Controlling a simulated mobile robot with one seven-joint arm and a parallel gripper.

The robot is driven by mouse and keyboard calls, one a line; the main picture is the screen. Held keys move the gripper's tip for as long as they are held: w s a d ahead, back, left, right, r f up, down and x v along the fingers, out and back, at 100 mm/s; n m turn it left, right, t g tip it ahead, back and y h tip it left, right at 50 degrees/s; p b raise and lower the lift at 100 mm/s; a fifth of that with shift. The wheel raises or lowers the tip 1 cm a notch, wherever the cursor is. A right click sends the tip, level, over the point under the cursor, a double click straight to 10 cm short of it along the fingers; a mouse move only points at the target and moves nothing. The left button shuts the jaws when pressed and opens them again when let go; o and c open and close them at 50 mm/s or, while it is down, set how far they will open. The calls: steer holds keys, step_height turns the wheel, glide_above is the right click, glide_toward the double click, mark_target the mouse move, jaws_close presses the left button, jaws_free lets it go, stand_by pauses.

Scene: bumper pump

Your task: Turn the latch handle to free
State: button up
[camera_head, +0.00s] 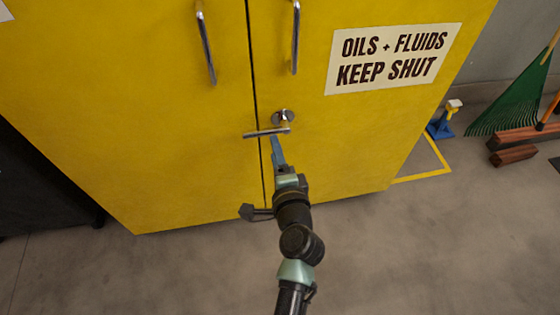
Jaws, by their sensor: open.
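The latch handle (266,132) is a silver lever on a round plate (283,115) on the right door of a yellow cabinet (190,130). The lever lies about level and reaches left across the seam between the two doors. My gripper (274,140) is just below the lever, near its middle, with its blue fingers pointing up at it. The gripper is open. I cannot tell whether a finger touches the lever. The far finger is hard to make out.
Two upright pull handles (205,42) (295,38) are above the latch. A white sign (392,58) is on the right door. A blue object (440,125), a green rake (515,95) and wooden blocks (514,156) stand right of the cabinet. The floor in front is clear.

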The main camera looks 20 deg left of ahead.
steer(key=shift+v, duration=2.35)
